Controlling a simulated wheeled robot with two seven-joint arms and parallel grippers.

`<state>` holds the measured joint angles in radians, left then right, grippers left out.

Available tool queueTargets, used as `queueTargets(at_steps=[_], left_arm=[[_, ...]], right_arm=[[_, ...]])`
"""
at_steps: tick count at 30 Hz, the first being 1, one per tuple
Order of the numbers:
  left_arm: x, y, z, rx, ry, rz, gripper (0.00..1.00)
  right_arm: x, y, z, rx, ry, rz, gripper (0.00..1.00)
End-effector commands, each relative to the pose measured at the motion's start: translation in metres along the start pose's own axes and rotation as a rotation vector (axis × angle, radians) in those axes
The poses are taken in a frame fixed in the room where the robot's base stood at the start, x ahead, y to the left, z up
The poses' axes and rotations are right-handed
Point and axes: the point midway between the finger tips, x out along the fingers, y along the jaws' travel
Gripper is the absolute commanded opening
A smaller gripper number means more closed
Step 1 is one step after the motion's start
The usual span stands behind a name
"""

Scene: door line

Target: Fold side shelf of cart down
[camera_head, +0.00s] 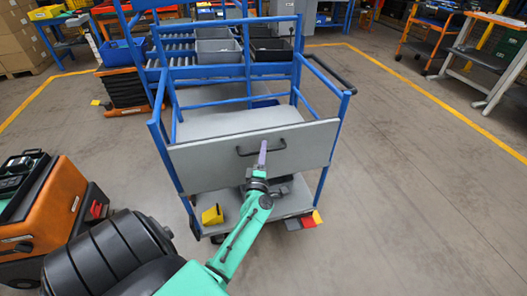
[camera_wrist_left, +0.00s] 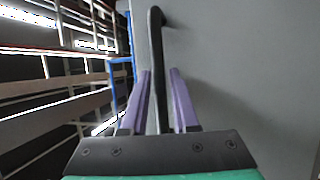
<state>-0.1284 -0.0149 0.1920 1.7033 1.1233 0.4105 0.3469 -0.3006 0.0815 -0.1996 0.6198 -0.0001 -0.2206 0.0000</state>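The blue-framed cart (camera_head: 160,135) stands in front of me in the head view. Its side shelf (camera_head: 205,167) is a grey panel standing roughly upright across the near side, with its broad face towards me. A black bar handle (camera_head: 281,145) is on that face; it also shows in the left wrist view (camera_wrist_left: 156,50). My left gripper (camera_head: 262,152) is at the handle, with purple fingers (camera_wrist_left: 160,78) on either side of the bar. A narrow gap shows beside the bar, so the fingers look open around it. My right gripper is out of view.
A grey upper deck (camera_head: 225,120) lies behind the panel, and a lower deck (camera_head: 240,210) holds a yellow block (camera_head: 212,215). An orange and black machine (camera_head: 50,215) stands at the left. Grey bins (camera_head: 218,50) are behind the cart. The floor to the right is clear.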

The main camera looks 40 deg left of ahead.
Motion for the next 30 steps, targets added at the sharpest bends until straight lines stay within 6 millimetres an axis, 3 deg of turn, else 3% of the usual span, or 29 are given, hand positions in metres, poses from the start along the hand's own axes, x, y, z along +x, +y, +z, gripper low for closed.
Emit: queueTargets(at_steps=[2,30], left_arm=[[-0.0002,0.0000,0.0001,0.000,0.000,0.000,0.00],[-0.0007,-0.0004,0.0004,0.000,-0.001,-0.001,0.00]], right_arm=[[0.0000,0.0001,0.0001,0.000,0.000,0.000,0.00],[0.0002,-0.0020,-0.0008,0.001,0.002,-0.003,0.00]])
